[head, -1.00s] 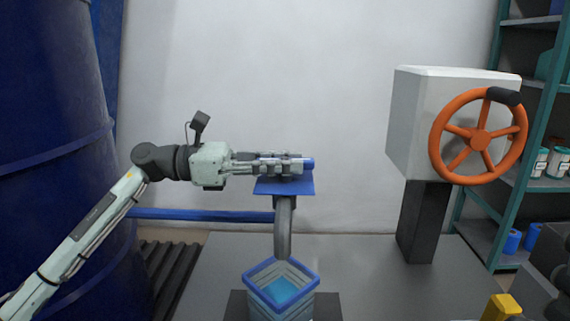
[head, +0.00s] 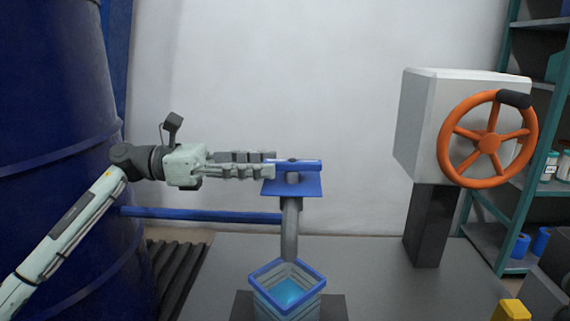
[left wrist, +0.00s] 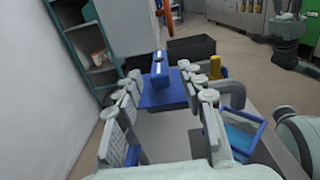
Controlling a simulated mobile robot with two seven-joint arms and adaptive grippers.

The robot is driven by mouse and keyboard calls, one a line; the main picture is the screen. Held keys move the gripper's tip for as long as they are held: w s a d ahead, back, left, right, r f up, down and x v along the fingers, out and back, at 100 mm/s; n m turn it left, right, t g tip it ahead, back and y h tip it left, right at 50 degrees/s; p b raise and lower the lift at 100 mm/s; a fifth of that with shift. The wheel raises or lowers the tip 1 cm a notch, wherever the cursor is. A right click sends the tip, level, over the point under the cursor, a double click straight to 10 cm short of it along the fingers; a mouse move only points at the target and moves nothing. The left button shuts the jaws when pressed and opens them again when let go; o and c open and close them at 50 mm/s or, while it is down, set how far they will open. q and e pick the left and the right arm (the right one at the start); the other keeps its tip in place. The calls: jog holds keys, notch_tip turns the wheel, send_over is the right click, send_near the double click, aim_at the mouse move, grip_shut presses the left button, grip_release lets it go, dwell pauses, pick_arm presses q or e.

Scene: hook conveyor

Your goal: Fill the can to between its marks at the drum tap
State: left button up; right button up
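The tap has a blue bar lever (head: 308,165) above a blue plate (head: 292,188), with a grey spout (head: 290,232) below. The lever lies crosswise in the head view. The open-topped can (head: 262,273), with a blue rim, stands under the spout with blue liquid inside; pale bands line its inner wall. I cannot tell the liquid level against the marks. No stream shows below the spout. My left gripper (head: 272,163) is open and level with the lever, its fingertips at the lever's left end. The left wrist view shows the lever (left wrist: 160,72) beyond the spread fingers.
The big blue drum (head: 55,150) stands at left, with a blue pipe (head: 210,215) running toward the tap. An orange handwheel (head: 488,140) on a grey box stands at right, before a teal shelf (head: 490,235). A yellow block (head: 510,310) is at front right.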

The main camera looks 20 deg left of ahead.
pick_arm(q)
jog(key=v, duration=0.6)
jog(key=shift+a, duration=0.2)
jog(key=shift+c, duration=0.5)
